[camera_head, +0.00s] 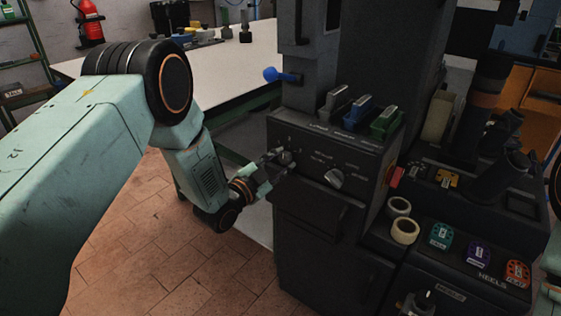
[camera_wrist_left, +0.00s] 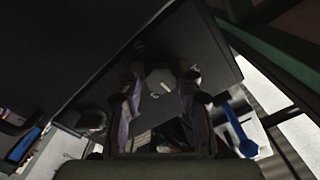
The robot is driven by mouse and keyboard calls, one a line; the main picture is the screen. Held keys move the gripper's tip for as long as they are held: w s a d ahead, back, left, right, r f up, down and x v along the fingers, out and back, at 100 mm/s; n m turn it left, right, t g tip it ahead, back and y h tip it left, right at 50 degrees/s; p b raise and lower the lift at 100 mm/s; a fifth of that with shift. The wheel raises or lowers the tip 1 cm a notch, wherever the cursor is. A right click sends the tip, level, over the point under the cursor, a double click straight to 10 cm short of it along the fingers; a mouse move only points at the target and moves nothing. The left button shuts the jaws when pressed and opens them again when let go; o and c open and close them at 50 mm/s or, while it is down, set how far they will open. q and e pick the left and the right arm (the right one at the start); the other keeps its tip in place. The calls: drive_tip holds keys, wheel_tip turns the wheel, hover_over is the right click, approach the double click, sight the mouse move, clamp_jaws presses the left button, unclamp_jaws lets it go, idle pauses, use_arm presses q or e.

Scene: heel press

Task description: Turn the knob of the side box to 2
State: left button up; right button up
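The dark side box (camera_head: 312,217) stands in the middle of the head view, with white lettering on its sloped panel. A grey knob (camera_head: 334,178) sits at the panel's right; the left wrist view appears to show it as a dark round shape (camera_wrist_left: 90,122). My left gripper (camera_head: 280,160) is at the panel's left part, where its fingers cover what lies behind. In the left wrist view its two fingers (camera_wrist_left: 160,90) stand apart around a grey patch with a pale mark. I cannot tell whether they touch a knob there. My right gripper is out of view.
A blue-knobbed lever (camera_head: 281,75) sticks out left, above the gripper. Tape rolls (camera_head: 405,230) and coloured heel pieces (camera_head: 478,252) lie at right. A white table (camera_head: 240,70) stands behind.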

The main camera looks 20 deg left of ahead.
use_arm(q)
drive_tip(key=o, duration=0.3)
drive_tip(key=v, duration=1.2)
drive_tip(key=shift+r, duration=0.1)
idle(0.3)
